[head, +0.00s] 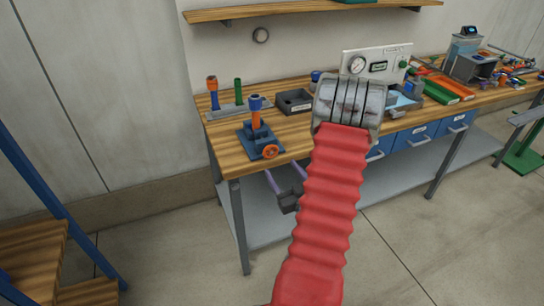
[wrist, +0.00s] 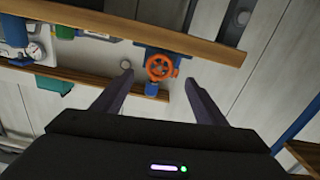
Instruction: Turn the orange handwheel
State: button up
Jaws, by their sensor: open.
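The orange handwheel (head: 271,151) is on the front of a blue valve body (head: 257,136) with an orange stem and a blue top, at the front edge of the wooden workbench. In the wrist view the handwheel (wrist: 160,67) faces the camera, upside down, with its rim and spokes visible. My gripper (head: 283,169) is just below and in front of the bench edge, below the handwheel. Its two purple fingers are apart and empty. In the wrist view the wheel appears between and slightly beyond the fingertips of my gripper (wrist: 159,78), apart from them.
The workbench (head: 225,133) carries a grey plate with upright blue and green parts (head: 238,95), a dark bin (head: 294,102) and a gauge panel (head: 376,66). Blue drawers (head: 411,137) and a grey lower shelf (head: 275,225) are under it. Wooden steps (head: 35,255) stand at left.

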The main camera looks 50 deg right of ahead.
aim_at(271, 154)
jog(key=x, duration=0.9)
jog(key=shift+w, duration=0.1)
jog(key=c, duration=1)
jog(key=shift+c, duration=0.2)
